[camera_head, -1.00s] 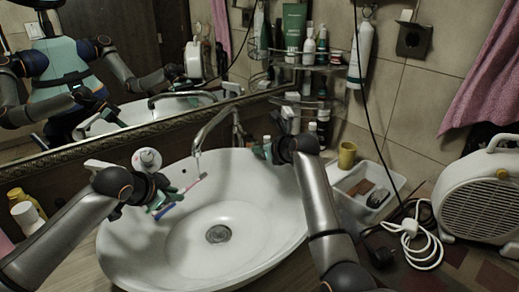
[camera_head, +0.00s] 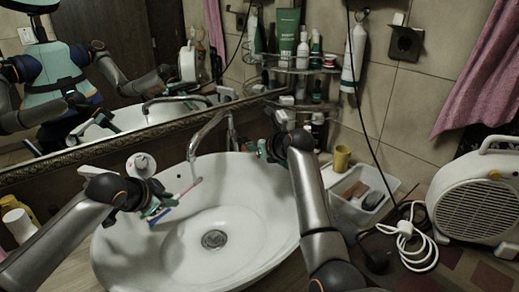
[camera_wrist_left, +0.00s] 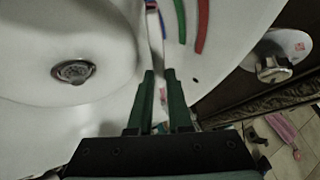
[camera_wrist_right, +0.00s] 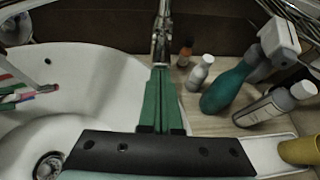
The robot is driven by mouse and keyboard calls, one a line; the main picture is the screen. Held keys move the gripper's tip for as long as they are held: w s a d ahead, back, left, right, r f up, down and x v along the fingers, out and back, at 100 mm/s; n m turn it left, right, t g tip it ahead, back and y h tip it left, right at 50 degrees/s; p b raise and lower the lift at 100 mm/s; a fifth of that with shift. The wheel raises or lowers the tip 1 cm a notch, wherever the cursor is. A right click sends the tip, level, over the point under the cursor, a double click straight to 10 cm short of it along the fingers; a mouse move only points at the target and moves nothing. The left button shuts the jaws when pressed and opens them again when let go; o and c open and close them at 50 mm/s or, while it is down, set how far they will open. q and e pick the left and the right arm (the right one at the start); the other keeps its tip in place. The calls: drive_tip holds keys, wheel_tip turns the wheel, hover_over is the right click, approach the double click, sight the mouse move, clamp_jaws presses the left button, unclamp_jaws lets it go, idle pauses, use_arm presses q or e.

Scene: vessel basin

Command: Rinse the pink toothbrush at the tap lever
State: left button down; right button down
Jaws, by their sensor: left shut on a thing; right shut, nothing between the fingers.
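The pink toothbrush (camera_head: 187,190) slants over the basin, its upper end just below the spout of the tap (camera_head: 206,134). My left gripper (camera_head: 156,209) is shut on it at the basin's left side. In the left wrist view, a pale stick (camera_wrist_left: 154,18) runs up from between the green fingers (camera_wrist_left: 158,75). My right gripper (camera_head: 264,150) is shut and empty beside the tap. In the right wrist view, its closed fingertips (camera_wrist_right: 160,72) are close to the metal tap lever (camera_wrist_right: 162,30); contact cannot be told. Whether water runs is unclear.
The white basin (camera_head: 250,215) has a drain (camera_head: 214,240). Blue, red (camera_wrist_left: 203,25) and green strips show against the basin in the left wrist view. Bottles (camera_wrist_right: 200,72) stand right of the tap. A white bin (camera_head: 352,205), yellow cup (camera_head: 342,158) and heater (camera_head: 478,205) are further right.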

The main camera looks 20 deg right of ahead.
drive_tip(key=w+r+v, duration=0.1)
drive_tip(key=v, duration=0.8)
wheel_tip(320, 180, up, 7)
drive_tip(key=w+n, duration=0.1)
drive_tip(key=n, duration=3.5)
drive_tip(key=shift+g, duration=0.3)
drive_tip(key=x, duration=1)
drive_tip(key=shift+w+a+f, duration=0.1)
drive_tip(key=shift+w+a, duration=0.1)
drive_tip(key=f, duration=0.1)
drive_tip(key=s+f, duration=0.1)
drive_tip(key=f, duration=0.1)
drive_tip(key=shift+d, duration=0.15)
drive_tip(key=shift+s+f, duration=0.1)
drive_tip(key=shift+f, duration=0.3)
